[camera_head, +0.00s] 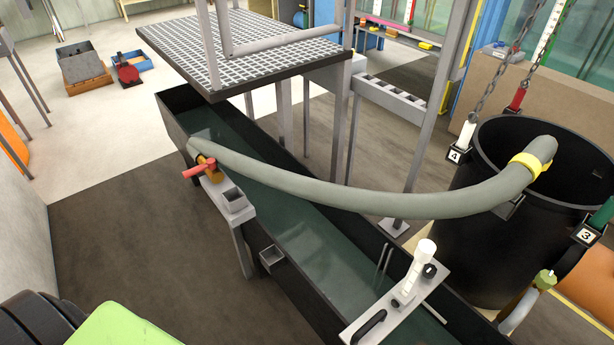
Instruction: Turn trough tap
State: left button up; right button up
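The trough tap (208,170) has a red handle (199,168) on an orange-brown body. It sits at the left side of the long black trough (297,286), near its far end. The red handle points left, away from the trough. A thick grey hose (350,198) starts beside the tap, crosses over the trough and reaches a black barrel on the right. The trough holds dark greenish water (310,235). Neither of my grippers can be made out in this view, and nothing is seen touching the tap.
A small grey open box (234,200) is beside the tap. A metal grating platform (240,50) overhangs the far trough end. The black barrel (480,245) hangs on chains at right. A grey plate with a white cylinder (424,252) spans the near trough. Floor left of the trough is clear.

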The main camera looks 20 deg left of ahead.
aim_at(545, 279)
jog(key=u, duration=0.95)
jog(key=z, duration=1.85)
